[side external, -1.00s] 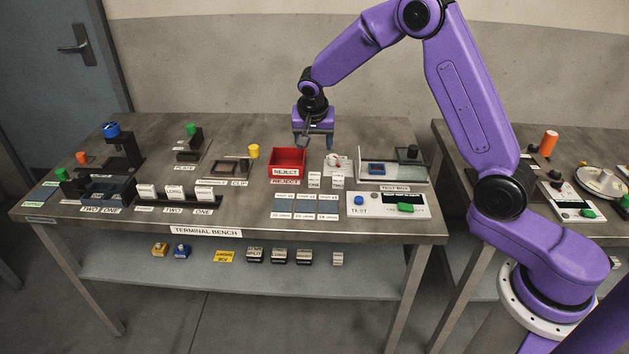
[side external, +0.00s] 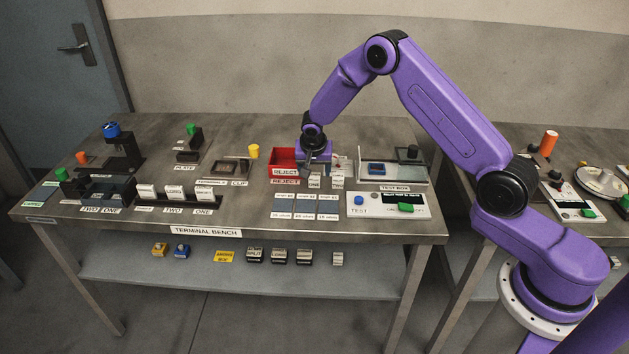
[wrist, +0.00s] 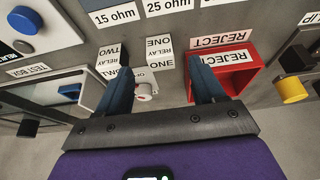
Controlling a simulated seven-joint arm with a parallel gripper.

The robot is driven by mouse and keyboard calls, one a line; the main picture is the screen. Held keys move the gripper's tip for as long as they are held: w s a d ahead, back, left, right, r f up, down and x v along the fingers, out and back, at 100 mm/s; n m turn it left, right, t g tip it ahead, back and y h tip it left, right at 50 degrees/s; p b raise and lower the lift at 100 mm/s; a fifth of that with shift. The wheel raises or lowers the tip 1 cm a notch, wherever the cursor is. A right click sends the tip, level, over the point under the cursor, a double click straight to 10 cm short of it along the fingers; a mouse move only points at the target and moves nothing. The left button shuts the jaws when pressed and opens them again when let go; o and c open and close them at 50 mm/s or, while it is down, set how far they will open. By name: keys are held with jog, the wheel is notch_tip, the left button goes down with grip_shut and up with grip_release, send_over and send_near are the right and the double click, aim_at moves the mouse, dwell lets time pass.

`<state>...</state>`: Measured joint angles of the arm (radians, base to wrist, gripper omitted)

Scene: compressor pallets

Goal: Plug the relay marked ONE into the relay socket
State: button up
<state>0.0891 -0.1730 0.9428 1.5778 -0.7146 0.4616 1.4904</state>
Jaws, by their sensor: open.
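My gripper (wrist: 160,70) is open, low over the bench, with one blue finger on each side of the small white relay marked ONE (wrist: 160,46). The left finger overlaps the neighbouring relay marked TWO (wrist: 108,54) in the wrist view; the right finger is over the near side of the red reject bin. In the side external view my gripper (side external: 315,158) is just behind relay ONE (side external: 314,176), and relay TWO (side external: 338,176) is to its right. A white round-ended part (wrist: 144,91) shows between the fingers. I cannot tell which part is the relay socket.
The red reject bin (side external: 284,153) stands close beside my gripper. The test box (side external: 408,180) with a blue part (side external: 377,168) is to the right. Resistor cards (side external: 297,206) lie in front. A yellow knob (wrist: 293,91) is beyond the bin.

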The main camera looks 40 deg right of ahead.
aim_at(314, 176)
jog(key=shift+x, duration=1.8)
jog(key=shift+c, duration=0.3)
jog(key=c, duration=1.1)
